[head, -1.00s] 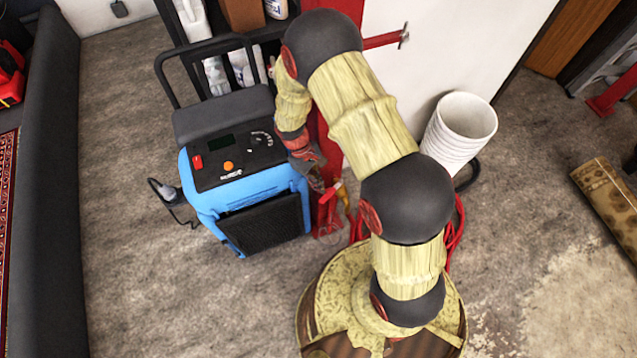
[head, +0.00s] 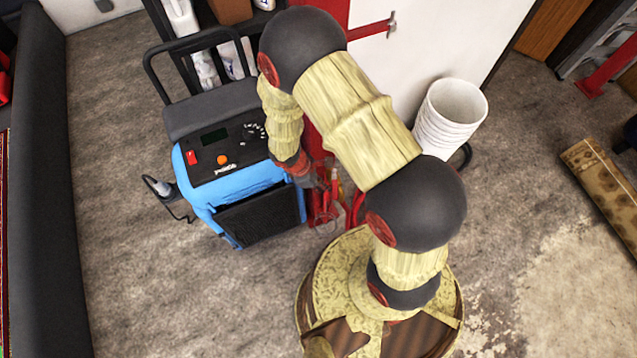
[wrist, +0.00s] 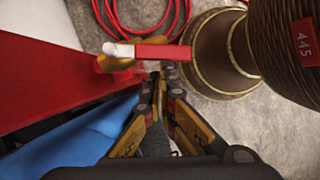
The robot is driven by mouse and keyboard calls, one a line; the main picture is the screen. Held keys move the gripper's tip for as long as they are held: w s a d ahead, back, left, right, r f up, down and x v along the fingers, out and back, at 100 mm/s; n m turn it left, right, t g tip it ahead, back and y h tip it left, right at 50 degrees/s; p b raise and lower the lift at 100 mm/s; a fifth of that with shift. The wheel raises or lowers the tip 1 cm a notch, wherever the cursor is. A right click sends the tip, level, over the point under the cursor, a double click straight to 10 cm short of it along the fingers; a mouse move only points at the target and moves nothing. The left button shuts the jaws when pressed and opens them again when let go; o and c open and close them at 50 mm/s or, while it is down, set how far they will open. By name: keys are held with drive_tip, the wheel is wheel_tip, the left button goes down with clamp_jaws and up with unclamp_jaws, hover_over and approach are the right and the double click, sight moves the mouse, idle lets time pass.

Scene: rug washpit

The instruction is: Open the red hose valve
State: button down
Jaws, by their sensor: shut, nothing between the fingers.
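The hose valve shows in the wrist view, with a red lever (wrist: 160,52) lying sideways across the picture and a pale tip at its left. Its brass body (wrist: 114,66) is beside the red post (wrist: 50,78). My gripper (wrist: 162,78) is shut and empty, its fingertips just below the lever in the picture. I cannot tell whether they touch it. In the head view my gripper (head: 325,183) is beside the blue machine (head: 240,205), in front of the red post, and the valve is mostly hidden by my arm.
The blue machine stands close on the left of my gripper. A red hose (wrist: 142,22) lies coiled on the floor beyond the valve. White stacked buckets (head: 452,115) stand by the wall to the right. A rolled rug (head: 605,190) lies far right, with open floor before it.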

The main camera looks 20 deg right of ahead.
drive_tip(key=shift+s+d, duration=0.35)
drive_tip(key=shift+s, duration=0.1)
drive_tip(key=shift+w, duration=0.1)
idle(0.5)
